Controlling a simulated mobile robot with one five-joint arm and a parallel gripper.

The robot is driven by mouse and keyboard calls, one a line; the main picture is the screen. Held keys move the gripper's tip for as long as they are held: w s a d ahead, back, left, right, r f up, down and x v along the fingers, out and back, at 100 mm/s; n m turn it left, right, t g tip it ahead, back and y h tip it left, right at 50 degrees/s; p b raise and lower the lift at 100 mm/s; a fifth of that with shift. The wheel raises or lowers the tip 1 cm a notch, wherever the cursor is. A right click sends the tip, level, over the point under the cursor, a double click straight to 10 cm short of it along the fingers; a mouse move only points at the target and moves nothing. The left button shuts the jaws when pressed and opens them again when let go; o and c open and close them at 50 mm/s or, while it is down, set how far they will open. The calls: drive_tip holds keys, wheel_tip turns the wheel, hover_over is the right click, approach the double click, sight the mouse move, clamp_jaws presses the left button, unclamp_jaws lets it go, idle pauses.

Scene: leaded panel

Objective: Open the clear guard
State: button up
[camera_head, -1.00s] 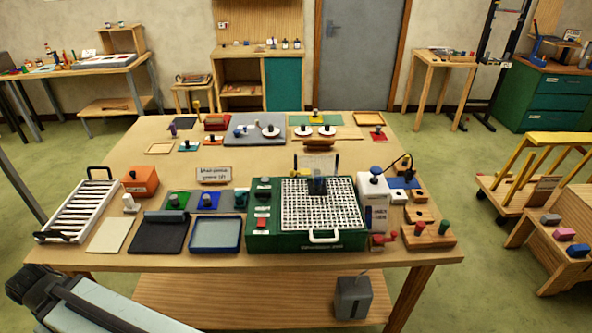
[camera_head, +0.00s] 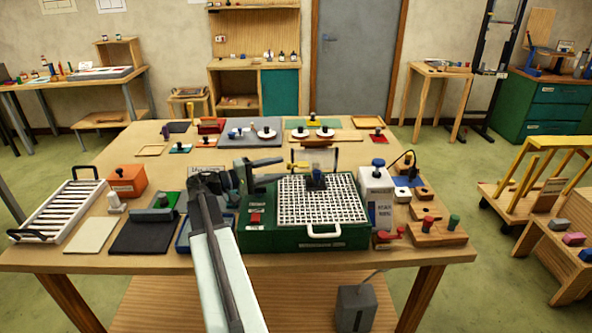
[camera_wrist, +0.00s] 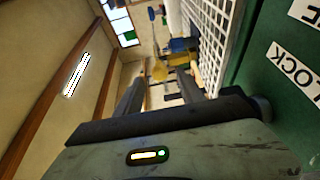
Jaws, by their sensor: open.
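The green machine (camera_head: 280,238) stands at the front of the table with a white grid top (camera_head: 320,205) and a white front handle (camera_head: 323,231). A small clear upright panel (camera_head: 321,157), which looks like the guard, stands around or just behind the dark grinding head (camera_head: 316,180); I cannot tell which. My gripper (camera_head: 283,169) is open and looks empty. It is over the machine's left side, its fingers pointing right towards the panel and apart from it. In the wrist view its fingers (camera_wrist: 160,88) reach along the grid; the guard is not clear there.
A white bottle-like unit (camera_head: 377,190) stands right of the machine, with red-handled wooden blocks (camera_head: 437,230) beside it. A white rack (camera_head: 62,212), an orange box (camera_head: 127,181) and a black mat (camera_head: 145,235) lie left. A label reading LOCK (camera_wrist: 294,70) shows in the wrist view.

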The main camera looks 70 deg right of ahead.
sight(293, 165)
drive_tip(key=x, duration=0.7)
drive_tip(key=shift+s+d, duration=0.2)
drive_tip(key=shift+d, duration=0.1)
clamp_jaws()
idle(1.0)
